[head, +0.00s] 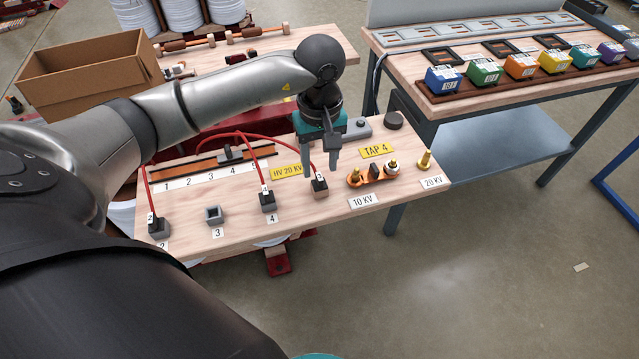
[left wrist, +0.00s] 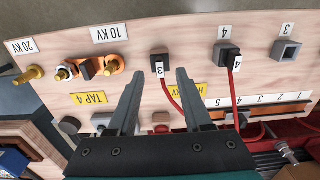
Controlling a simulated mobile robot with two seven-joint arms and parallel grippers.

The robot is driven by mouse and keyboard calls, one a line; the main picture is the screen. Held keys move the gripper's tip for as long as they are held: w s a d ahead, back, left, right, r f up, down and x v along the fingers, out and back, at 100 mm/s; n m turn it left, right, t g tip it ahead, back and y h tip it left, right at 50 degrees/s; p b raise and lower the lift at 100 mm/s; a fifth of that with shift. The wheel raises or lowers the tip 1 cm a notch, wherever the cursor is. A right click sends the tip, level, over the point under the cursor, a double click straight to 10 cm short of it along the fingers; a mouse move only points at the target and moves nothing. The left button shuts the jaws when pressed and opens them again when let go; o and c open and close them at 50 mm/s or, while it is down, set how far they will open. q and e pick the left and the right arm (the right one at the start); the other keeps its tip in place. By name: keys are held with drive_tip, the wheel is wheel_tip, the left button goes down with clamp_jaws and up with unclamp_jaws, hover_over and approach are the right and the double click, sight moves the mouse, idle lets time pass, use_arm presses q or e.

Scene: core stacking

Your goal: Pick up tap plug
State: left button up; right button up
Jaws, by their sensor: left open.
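A small dark tap plug (head: 320,187) with a white label and a red cable sits at the front of the wooden board. Its label reads 3 in the left wrist view (left wrist: 160,65). My left gripper (head: 321,163) is open and points down just above this plug. In the left wrist view its two fingers (left wrist: 158,76) lie to either side of the plug, with a gap. Whether the fingertips touch it I cannot tell. Another plug (head: 267,202) stands at label 4, and one (head: 159,227) at label 2. The socket (head: 213,215) at label 3 is empty.
Red cables (head: 240,135) arch behind the plugs. A numbered slide rail (head: 215,162) lies behind them. Brass terminals (head: 425,162) and an orange link (head: 372,176) stand to the right. A box (head: 95,75) and a second table (head: 530,88) with coloured blocks are farther back.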

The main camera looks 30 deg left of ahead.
sight(319, 176)
use_arm(q)
drive_tip(key=shift+a+f+b, duration=0.1)
drive_tip(key=shift+f+b, duration=0.3)
drive_tip(key=shift+f, duration=1.15)
use_arm(e)
drive_tip(key=shift+w+a+r, duration=0.55)
drive_tip(key=shift+w+r, duration=0.15)
drive_tip(key=shift+r, duration=0.15)
use_arm(q)
drive_tip(key=shift+c, duration=0.3)
clamp_jaws()
